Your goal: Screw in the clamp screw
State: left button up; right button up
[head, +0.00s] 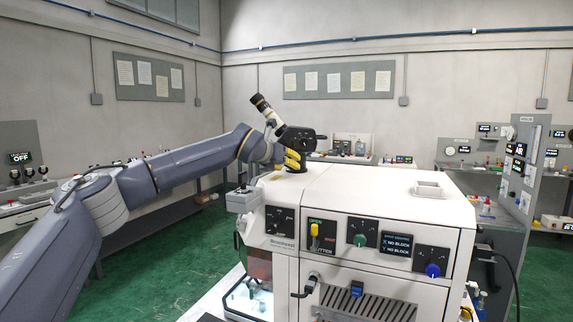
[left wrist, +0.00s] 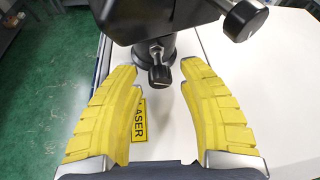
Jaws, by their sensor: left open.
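A black instrument head (head: 299,137) stands on a short post on top of the white machine. In the left wrist view its black post (left wrist: 154,47) has a small screw with a metal shank and black knob, which looks like the clamp screw (left wrist: 160,73). Some metal shank shows between knob and post. My left gripper (left wrist: 159,82) has yellow ribbed fingers, which are open on either side of the knob with gaps to both. In the head view my left gripper (head: 291,159) is beside the post, low over the machine top. My right gripper is not in view.
A larger black side knob (left wrist: 245,20) sticks out above the right finger. A yellow LASER label (left wrist: 139,120) lies on the white machine top (head: 365,188). The machine's front has a yellow lever (head: 314,230) and coloured knobs. The top's right part is mostly clear.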

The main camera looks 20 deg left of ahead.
pick_arm(q)
grip_shut()
dwell(0.5)
jog(key=shift+d+r+m+y, duration=0.1)
jog(key=shift+m+y, duration=0.9)
jog(key=shift+m, duration=0.2)
jog(key=shift+m+y, duration=0.7)
jog(key=shift+m, duration=0.4)
jog(key=shift+o, duration=0.9)
grip_release()
jog(key=shift+s, duration=0.15)
